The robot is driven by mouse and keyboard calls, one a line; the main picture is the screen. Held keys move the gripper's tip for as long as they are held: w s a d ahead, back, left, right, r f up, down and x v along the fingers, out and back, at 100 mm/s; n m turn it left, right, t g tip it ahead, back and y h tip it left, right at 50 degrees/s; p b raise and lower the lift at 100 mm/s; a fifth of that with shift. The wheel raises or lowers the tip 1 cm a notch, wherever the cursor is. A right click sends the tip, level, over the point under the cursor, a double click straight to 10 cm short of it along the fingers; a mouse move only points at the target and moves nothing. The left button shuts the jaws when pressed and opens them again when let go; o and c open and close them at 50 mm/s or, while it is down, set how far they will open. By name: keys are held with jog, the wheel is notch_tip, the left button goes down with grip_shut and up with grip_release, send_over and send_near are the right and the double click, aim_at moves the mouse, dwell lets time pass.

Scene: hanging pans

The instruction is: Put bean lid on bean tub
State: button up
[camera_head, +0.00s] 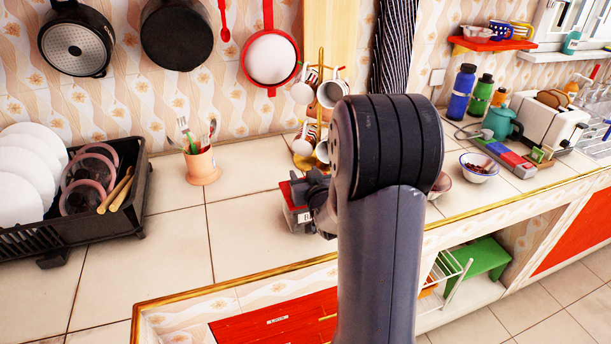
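A small white tub-like box (292,217) with red on its top stands on the counter, left of my arm. I cannot tell whether the red part is a lid, or read a label on the box. My gripper (308,188) is dark grey and sits at the box's upper right side, partly hidden by my own arm. Its fingers overlap the box in the picture, so I cannot tell whether they touch it or are open or shut. No separate bean lid can be made out.
A black dish rack (100,218) with plates stands at the left, and a utensil pot (201,167) behind. A mug stand (321,75) is behind my gripper. A patterned bowl (480,167) with dark contents and a toaster (548,120) are at the right. The counter's left middle is clear.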

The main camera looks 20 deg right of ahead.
jog(key=o, duration=0.3)
jog(key=b+v, duration=0.1)
jog(key=v, duration=1)
notch_tip(320, 180, up, 6)
jog(key=p, duration=0.4)
jog(key=shift+w, duration=0.1)
dwell(0.3)
jog(key=shift+w+d+f+b, duration=0.1)
jog(key=shift+w+f+b, duration=0.25)
jog(key=shift+f+b, duration=0.55)
jog(key=shift+w+f+b, duration=0.35)
jog(key=shift+f+b, duration=0.15)
jog(key=shift+f, duration=0.75)
jog(key=shift+w+d+f+b, duration=0.1)
jog(key=shift+w+f+b, duration=0.25)
jog(key=shift+f+b, duration=0.55)
